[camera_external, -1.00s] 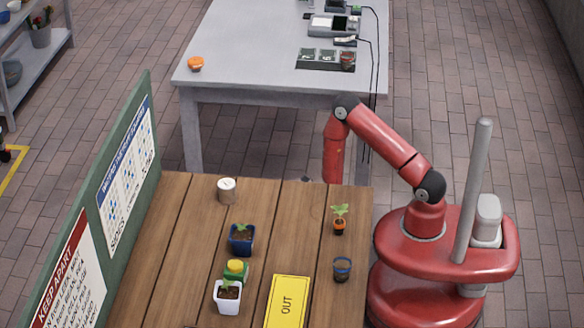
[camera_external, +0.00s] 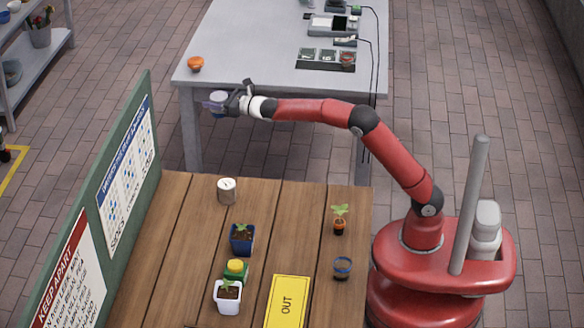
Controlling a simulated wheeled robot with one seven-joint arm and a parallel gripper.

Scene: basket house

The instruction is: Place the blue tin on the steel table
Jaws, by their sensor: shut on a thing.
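The steel table (camera_external: 235,60) is the long grey table at the back, with free surface on its left part. My gripper (camera_external: 222,102) is shut on a small bluish and pale thing, which looks like the blue tin (camera_external: 217,108). The fingers partly hide it.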

